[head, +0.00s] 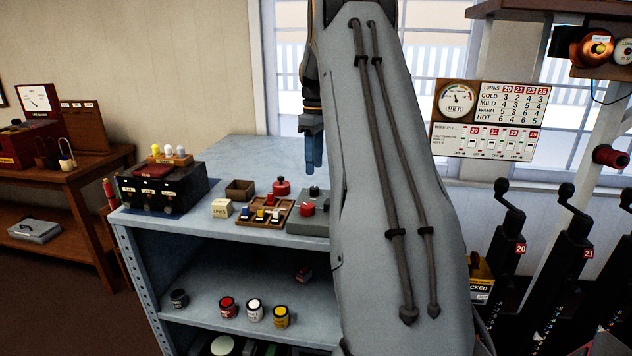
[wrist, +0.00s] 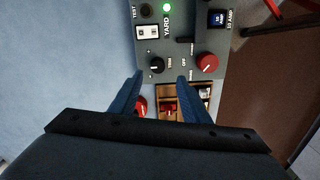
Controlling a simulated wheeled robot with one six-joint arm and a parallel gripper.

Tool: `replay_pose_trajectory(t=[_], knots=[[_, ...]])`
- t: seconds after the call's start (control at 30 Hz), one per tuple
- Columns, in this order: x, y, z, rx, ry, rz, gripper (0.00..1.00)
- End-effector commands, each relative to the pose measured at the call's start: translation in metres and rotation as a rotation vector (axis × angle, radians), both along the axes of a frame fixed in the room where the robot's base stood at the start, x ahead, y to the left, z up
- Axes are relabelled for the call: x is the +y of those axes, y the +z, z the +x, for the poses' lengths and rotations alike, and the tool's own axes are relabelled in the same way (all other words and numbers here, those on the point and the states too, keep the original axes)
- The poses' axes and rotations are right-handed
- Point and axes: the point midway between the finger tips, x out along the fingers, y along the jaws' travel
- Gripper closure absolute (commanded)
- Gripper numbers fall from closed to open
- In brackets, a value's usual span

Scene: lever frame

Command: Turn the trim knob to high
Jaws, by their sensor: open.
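The trim knob (wrist: 156,66) is a small black knob on a grey panel (wrist: 180,48), beside the word TRIM in the wrist view. It has a pale mark, but I cannot tell exactly which way it points. My gripper (wrist: 160,80) is open, its two blue fingers apart and empty. In the wrist picture the fingertips appear just below the knob, one to each side, not closed on it. In the head view my gripper (head: 314,150) hangs above the bench, over the grey box (head: 310,224); my arm hides part of that box.
A red knob (wrist: 207,63) marked OFF sits right of the trim knob. A white switch (wrist: 148,31) and a lit green lamp (wrist: 167,8) are above. A wooden tray (head: 262,222) and a red-topped item (head: 281,187) stand close by on the bench.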

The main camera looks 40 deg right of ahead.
Motion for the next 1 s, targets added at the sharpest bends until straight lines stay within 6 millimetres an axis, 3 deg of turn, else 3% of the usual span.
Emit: replay_pose_trajectory(t=[0.17,0.6,1.0], knots=[[-0.007,-0.008,-0.001,0.002,0.011,0.003,0.57],[-0.004,-0.068,-0.002,0.002,0.009,0.002,0.57],[-0.004,-0.076,-0.002,0.0,0.009,0.0,0.59]])
